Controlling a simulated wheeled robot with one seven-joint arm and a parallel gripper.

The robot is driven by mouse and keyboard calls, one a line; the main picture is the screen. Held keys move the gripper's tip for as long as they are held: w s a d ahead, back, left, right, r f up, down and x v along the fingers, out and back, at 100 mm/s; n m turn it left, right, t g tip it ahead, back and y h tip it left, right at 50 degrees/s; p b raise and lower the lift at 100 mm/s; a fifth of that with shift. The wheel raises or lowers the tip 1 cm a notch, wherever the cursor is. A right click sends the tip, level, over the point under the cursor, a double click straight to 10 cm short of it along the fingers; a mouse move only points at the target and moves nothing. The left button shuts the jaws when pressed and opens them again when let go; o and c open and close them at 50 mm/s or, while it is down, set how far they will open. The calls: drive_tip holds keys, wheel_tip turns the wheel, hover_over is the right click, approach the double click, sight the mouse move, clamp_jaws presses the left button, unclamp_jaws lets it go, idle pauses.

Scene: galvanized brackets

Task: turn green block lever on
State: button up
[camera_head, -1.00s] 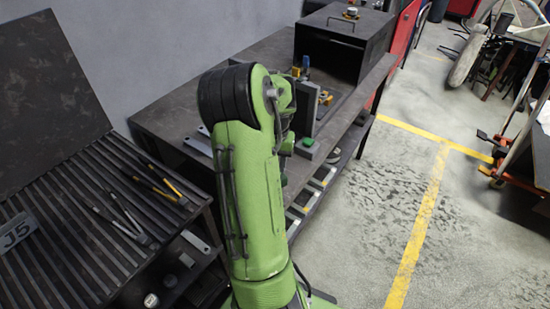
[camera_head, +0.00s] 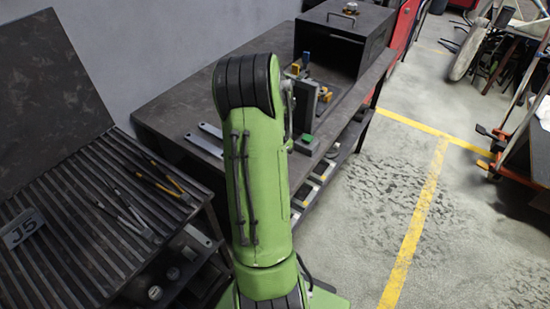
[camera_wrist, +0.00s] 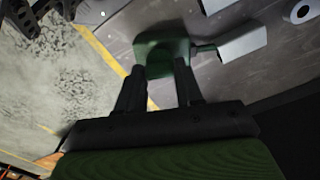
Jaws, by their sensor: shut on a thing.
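The green block lever (camera_wrist: 163,48) shows in the wrist view at the tips of my gripper (camera_wrist: 160,82), with a finger on each side of it. The gripper is shut on this green block. A thin dark rod links its right side to a light grey piece (camera_wrist: 243,42). In the head view a small green block (camera_head: 307,139) shows low by the upright grey plate (camera_head: 305,105), at the bench's front edge. My arm hides the gripper there, and the far side of the block is hidden too.
The dark bench (camera_head: 170,112) carries flat metal brackets (camera_head: 203,147), blue and yellow fixture parts (camera_head: 298,68) and a black open-fronted box (camera_head: 345,40). A slatted table (camera_head: 60,215) with tools stands at left.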

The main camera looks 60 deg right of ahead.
drive_tip(key=shift+m, duration=0.4)
drive_tip(key=o, duration=1.1)
drive_tip(key=shift+c, duration=0.2)
wheel_tip(320, 180, up, 16)
drive_tip(key=p, duration=0.3)
drive_tip(key=shift+f+p, duration=0.15)
drive_tip(key=shift+p, duration=0.15)
